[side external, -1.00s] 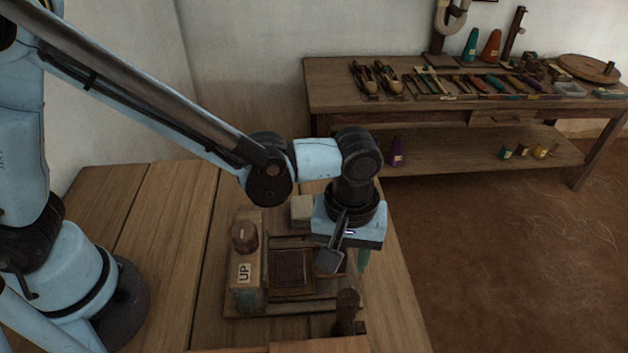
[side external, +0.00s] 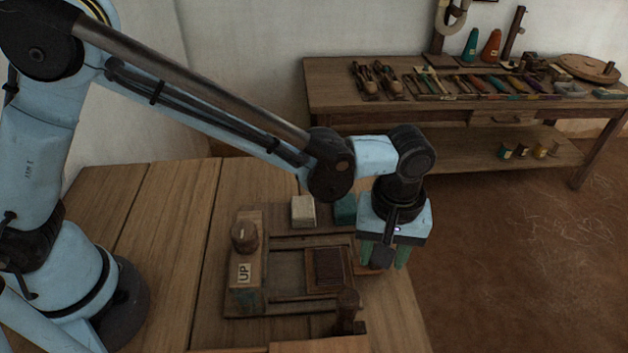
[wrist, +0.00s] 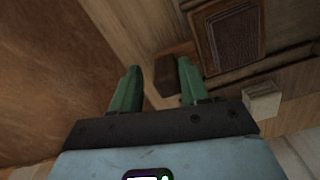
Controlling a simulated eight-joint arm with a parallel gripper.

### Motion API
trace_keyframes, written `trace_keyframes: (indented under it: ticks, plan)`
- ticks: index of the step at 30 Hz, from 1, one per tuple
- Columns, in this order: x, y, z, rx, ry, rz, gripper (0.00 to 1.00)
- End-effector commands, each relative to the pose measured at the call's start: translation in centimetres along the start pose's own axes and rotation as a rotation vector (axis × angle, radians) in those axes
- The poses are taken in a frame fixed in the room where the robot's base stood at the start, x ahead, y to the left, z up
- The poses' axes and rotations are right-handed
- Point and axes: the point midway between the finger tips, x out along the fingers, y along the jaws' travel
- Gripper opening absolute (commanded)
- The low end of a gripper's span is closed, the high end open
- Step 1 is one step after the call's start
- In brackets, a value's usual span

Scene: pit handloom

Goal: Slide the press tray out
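The press tray (side external: 310,270) is a wooden tray with a dark ribbed panel (side external: 329,268), in a low wooden press frame (side external: 290,309) on the bench. The tray sits at the frame's right, with an empty bay to its left. Its panel (wrist: 228,38) also shows in the wrist view, with a brown handle block (wrist: 175,78) at its near edge. My gripper (side external: 383,262) hangs over the handle end at the right. Its green fingers (wrist: 158,80) are spread, with a clear gap between the left finger and the block; I cannot tell whether the right finger touches it.
A block marked UP (side external: 243,273) with a round knob (side external: 244,236) stands left of the frame. A pale block (side external: 303,210) and a teal block (side external: 345,209) sit behind it. A dark post (side external: 347,311) stands in front. The bench is clear at left.

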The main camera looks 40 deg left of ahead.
Motion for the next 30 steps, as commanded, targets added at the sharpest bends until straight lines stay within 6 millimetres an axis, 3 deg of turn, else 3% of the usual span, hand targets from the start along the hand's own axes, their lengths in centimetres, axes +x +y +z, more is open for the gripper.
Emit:
trace_keyframes:
  ticks: [17,30]
  plan:
    - [0.0,0.56,-0.17,0.0,0.002,0.003,0.45]
    - [0.01,-0.33,0.06,0.0,0.001,0.001,0.45]
